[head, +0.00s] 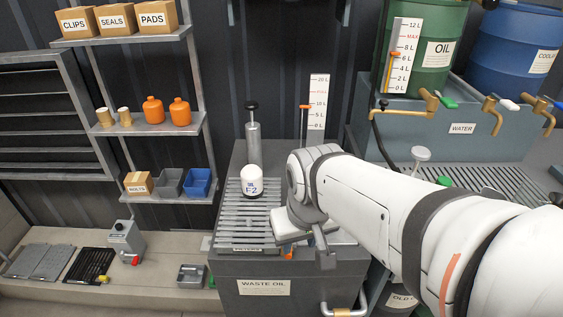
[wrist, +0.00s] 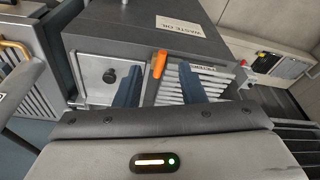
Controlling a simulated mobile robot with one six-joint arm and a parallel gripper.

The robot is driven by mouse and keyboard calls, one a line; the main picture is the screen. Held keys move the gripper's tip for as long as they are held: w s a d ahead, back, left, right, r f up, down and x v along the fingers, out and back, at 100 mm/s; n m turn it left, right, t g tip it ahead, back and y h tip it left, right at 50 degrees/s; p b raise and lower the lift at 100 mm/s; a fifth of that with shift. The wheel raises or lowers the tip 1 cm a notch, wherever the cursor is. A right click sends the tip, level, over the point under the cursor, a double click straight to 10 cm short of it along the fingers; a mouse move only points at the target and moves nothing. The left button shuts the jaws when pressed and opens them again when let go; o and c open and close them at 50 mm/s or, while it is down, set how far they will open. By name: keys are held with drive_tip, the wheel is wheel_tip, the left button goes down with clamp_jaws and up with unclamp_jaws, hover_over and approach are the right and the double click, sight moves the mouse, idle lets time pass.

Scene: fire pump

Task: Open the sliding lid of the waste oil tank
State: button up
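The waste oil tank (head: 285,272) is a dark grey box with a "WASTE OIL" label, in the middle of the head view. In the wrist view the tank (wrist: 125,25) appears with its labelled front at the top. A pale flat panel with a black knob, apparently the lid (wrist: 92,75), lies beside the slatted grille (wrist: 205,88). An orange handle (wrist: 158,64) stands at the border between them. My gripper (wrist: 160,68) is open, its two dark fingers on either side of the orange handle, with gaps visible. In the head view my arm hides most of the lid.
A white filter marked F2 (head: 251,182) stands on the tank's grille. A black-topped cylinder (head: 253,135) and a level gauge (head: 316,103) rise behind it. A bench (head: 455,128) with oil and coolant drums is at the right. A metal box (head: 192,276) sits left of the tank.

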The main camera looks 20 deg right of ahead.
drive_tip(key=shift+o, duration=0.2)
drive_tip(key=shift+d, duration=0.1)
drive_tip(key=shift+o, duration=0.8)
drive_tip(key=shift+w+d, duration=0.1)
drive_tip(key=shift+o, duration=0.5)
drive_tip(key=w+d+m+g+p, duration=0.1)
drive_tip(key=w+d+m+p, duration=0.2)
drive_tip(key=w, duration=0.3)
drive_tip(key=shift+w+d, duration=0.15)
drive_tip(key=shift+d, duration=0.65)
drive_tip(key=w+d+f+m+p, duration=0.1)
drive_tip(key=w+d, duration=0.1)
drive_tip(key=w+d+f+m+g+p, duration=0.1)
drive_tip(key=w+d+f+m, duration=0.1)
drive_tip(key=d, duration=0.1)
drive_tip(key=w+d+f+m+p, duration=0.1)
drive_tip(key=d, duration=0.1)
drive_tip(key=shift+w+d+f+m+g, duration=0.15)
drive_tip(key=shift+w+m+g, duration=0.15)
drive_tip(key=shift+w, duration=0.1)
drive_tip(key=shift+w+d+f, duration=0.1)
drive_tip(key=shift+d+f, duration=0.15)
drive_tip(key=shift+f, duration=0.35)
wheel_tip(320, 180, down, 7)
drive_tip(key=shift+f+p, duration=0.1)
drive_tip(key=shift+p, duration=0.3)
